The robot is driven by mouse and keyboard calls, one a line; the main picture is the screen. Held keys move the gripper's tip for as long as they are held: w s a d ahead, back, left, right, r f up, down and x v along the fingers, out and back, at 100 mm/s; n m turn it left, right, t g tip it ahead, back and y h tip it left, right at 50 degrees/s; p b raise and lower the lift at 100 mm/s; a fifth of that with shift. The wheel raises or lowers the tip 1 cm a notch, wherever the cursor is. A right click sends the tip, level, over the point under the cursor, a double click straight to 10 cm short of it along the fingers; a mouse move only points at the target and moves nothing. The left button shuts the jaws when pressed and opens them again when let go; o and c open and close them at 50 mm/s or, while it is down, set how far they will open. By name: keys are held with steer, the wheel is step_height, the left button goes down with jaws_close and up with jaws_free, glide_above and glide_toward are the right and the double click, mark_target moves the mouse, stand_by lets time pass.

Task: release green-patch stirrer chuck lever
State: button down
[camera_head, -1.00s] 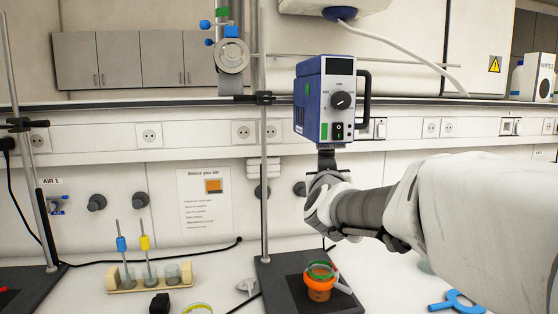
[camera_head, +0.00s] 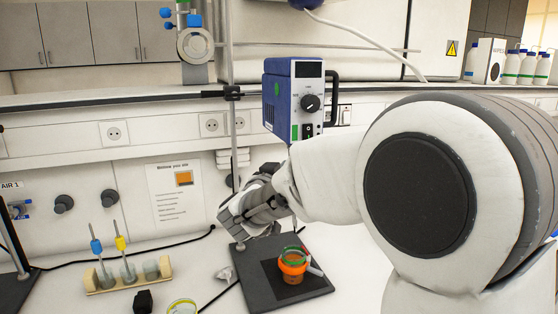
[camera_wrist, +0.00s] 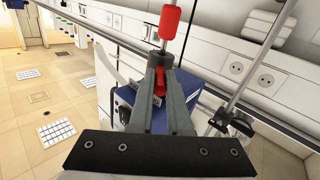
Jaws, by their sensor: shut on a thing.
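The blue stirrer (camera_head: 292,98) with a green patch (camera_head: 295,132) on its front is clamped to a stand rod at centre. Its underside and chuck are hidden by my arm in the head view. My gripper (camera_wrist: 161,66) is below the stirrer, its fingers shut on a lever with red parts. One red part (camera_wrist: 160,82) shows between the fingers. A red knob (camera_wrist: 171,22) stands beyond the fingertips. The stirrer's blue body also shows close behind the fingers in the wrist view (camera_wrist: 205,88). In the head view the fingertips are hidden.
An orange vessel with a green rim (camera_head: 293,263) stands on the dark stand base (camera_head: 262,291), under the stirrer. A rack (camera_head: 128,277) with tools stands at left. The stand rod (camera_wrist: 263,62) is close to my gripper. White bottles (camera_head: 527,66) stand at upper right.

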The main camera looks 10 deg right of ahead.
steer(key=shift+r, duration=0.1)
stand_by(0.4)
steer(key=c, duration=0.9)
jaws_free()
steer(key=shift+o, duration=0.2)
steer(key=shift+a, duration=0.1)
steer(key=v, duration=1.7)
steer(key=shift+b, duration=0.4)
